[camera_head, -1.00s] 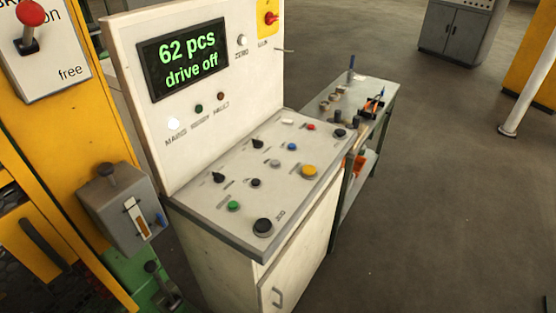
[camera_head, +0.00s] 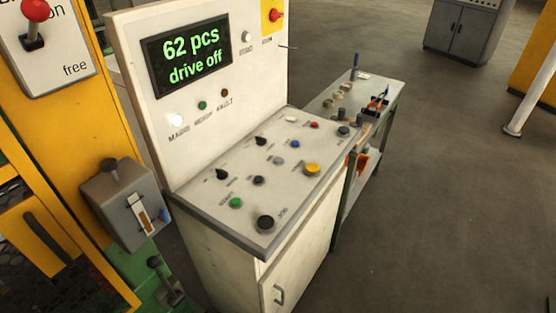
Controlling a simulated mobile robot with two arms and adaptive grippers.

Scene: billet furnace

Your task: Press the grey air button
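The white control console (camera_head: 215,215) stands in the middle of the head view with a sloped button panel. A small grey button (camera_head: 279,160) sits near the panel's middle, left of and below a blue button (camera_head: 295,144). Its label is too small to read. Around it are a yellow button (camera_head: 312,168), a green button (camera_head: 236,202), a red button (camera_head: 315,125), a white button (camera_head: 291,119) and several black knobs and buttons. The display (camera_head: 188,58) reads "62 pcs drive off". Neither of my grippers is in view.
A workbench (camera_head: 385,92) with small tools stands behind the console on the right. A yellow machine with a red-knobbed lever (camera_head: 35,12) and a grey lever box (camera_head: 128,205) is at the left. The floor (camera_head: 450,210) at the right is clear.

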